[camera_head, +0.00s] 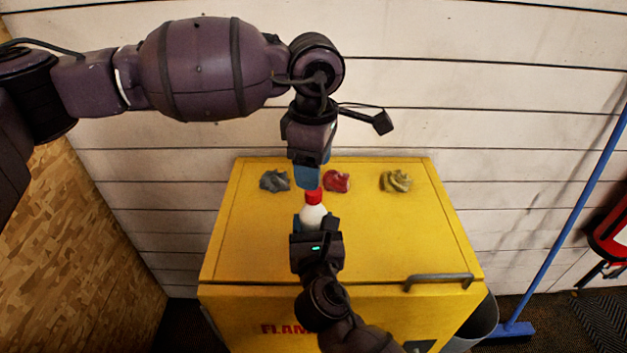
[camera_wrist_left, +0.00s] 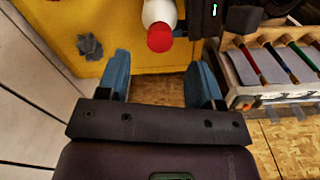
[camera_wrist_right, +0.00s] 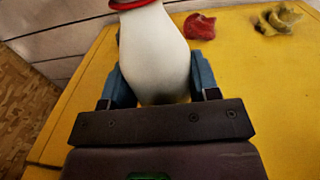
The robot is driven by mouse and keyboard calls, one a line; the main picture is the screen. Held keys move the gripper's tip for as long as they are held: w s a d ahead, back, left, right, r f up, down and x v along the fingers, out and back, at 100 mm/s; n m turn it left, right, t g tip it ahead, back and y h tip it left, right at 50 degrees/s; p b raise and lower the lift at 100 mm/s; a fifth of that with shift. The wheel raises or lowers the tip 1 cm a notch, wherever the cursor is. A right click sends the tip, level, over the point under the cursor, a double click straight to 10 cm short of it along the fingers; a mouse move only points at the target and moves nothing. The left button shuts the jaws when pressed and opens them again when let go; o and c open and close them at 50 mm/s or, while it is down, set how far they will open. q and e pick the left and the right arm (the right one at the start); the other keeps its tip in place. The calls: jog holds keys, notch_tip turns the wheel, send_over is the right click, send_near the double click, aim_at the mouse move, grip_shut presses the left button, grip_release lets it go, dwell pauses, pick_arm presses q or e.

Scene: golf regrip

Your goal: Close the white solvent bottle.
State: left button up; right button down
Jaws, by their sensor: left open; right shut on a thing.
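My left gripper (camera_head: 307,180) points down, just above and behind the cap in the head view. In the left wrist view its blue fingers (camera_wrist_left: 160,78) are apart with nothing between them, and the cap (camera_wrist_left: 160,37) lies beyond the gap. I cannot tell how tightly the cap sits.
The yellow cabinet (camera_head: 400,235) has grey (camera_head: 275,180), red (camera_head: 337,181) and yellow (camera_head: 396,181) crumpled rags along its back. A handle (camera_head: 438,281) is on its front edge. A blue broom (camera_head: 570,215) leans at the right. The cabinet top's right side is clear.

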pick_arm(q)
notch_tip(320, 180, up, 7)
dwell(0.3)
pick_arm(e)
jog(key=shift+c, duration=1.4)
grip_release()
jog(key=shift+s, duration=0.1)
pick_arm(q)
jog(key=shift+f, duration=0.2)
pick_arm(e)
jog(key=s, duration=1)
jog(key=shift+s+d, duration=0.3)
jog(key=shift+d, duration=0.15)
